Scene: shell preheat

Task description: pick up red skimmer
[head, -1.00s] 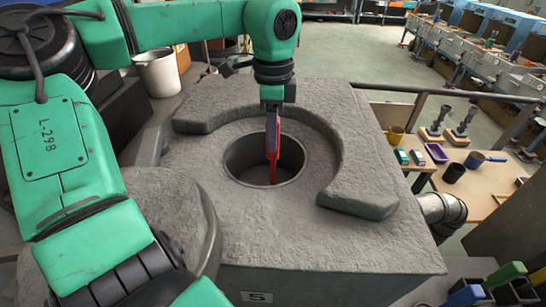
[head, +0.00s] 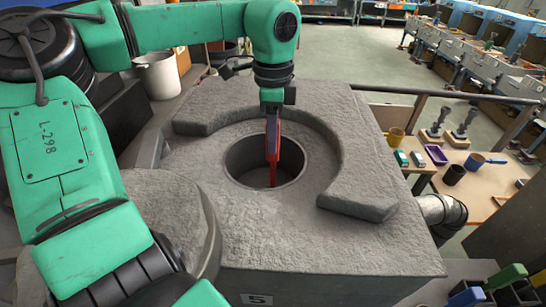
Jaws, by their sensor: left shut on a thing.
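The red skimmer (head: 272,150) hangs upright below my left gripper (head: 272,108). The left gripper is shut on its upper end. The skimmer's lower part reaches down into the round opening (head: 243,173) in the top of the grey stone-like furnace block (head: 300,235). Whether its lower end touches the inside of the opening cannot be told. My right gripper is not in view.
A curved raised rim (head: 355,192) stands around the back and right of the opening. A round grey lid-like slab (head: 165,215) lies at the front left. A wooden table (head: 480,205) with cups, blocks and a purple tray (head: 436,154) stands to the right.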

